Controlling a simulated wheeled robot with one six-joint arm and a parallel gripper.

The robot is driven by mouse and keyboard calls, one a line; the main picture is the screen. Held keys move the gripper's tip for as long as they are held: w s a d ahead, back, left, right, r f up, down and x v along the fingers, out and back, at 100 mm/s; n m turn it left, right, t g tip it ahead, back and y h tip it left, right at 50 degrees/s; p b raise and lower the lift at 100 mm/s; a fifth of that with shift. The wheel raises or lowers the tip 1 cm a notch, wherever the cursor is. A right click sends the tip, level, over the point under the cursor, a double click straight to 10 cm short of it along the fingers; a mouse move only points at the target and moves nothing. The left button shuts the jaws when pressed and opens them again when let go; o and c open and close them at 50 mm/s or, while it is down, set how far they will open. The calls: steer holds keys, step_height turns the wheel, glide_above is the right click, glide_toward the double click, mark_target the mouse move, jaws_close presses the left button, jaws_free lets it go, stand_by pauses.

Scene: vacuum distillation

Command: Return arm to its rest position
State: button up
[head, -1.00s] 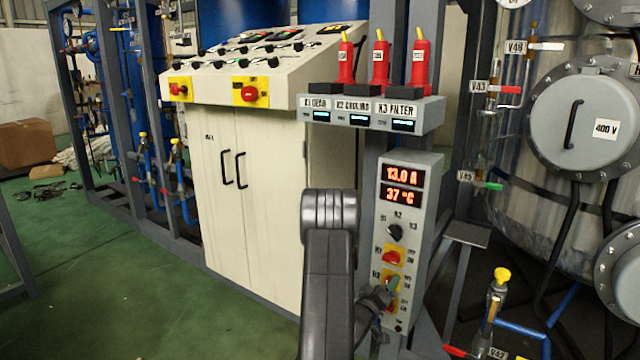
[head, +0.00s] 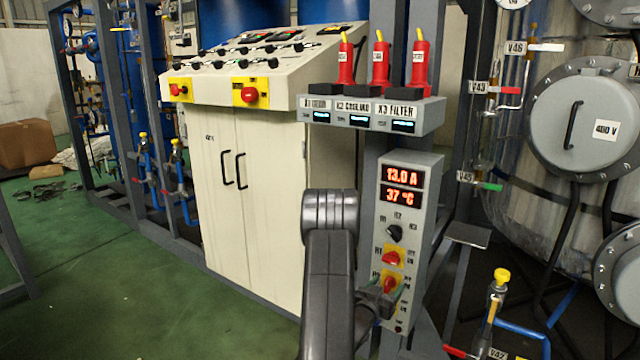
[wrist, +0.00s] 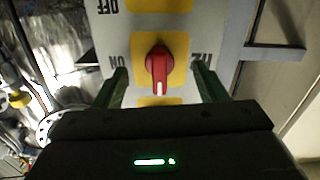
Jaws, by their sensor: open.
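My gripper (head: 382,290) is in front of the lower part of the grey control panel (head: 410,215). In the wrist view, my gripper (wrist: 161,72) is open, with one green finger on each side of a red rotary knob (wrist: 158,66) on a yellow plate. The knob's white mark points down in that view. The same lower red knob (head: 389,284) shows in the head view between the fingers. I cannot tell whether the fingers touch it. My dark arm reaches up from the bottom middle of the head view.
Another red knob (head: 392,258) and a black selector (head: 395,232) sit above on the panel. A shelf (head: 372,112) with red plugs juts out over it. A cream cabinet (head: 245,200) is left; a valve with yellow cap (head: 502,276) is right.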

steer(key=shift+m, duration=0.5)
steer(key=shift+r, duration=0.1)
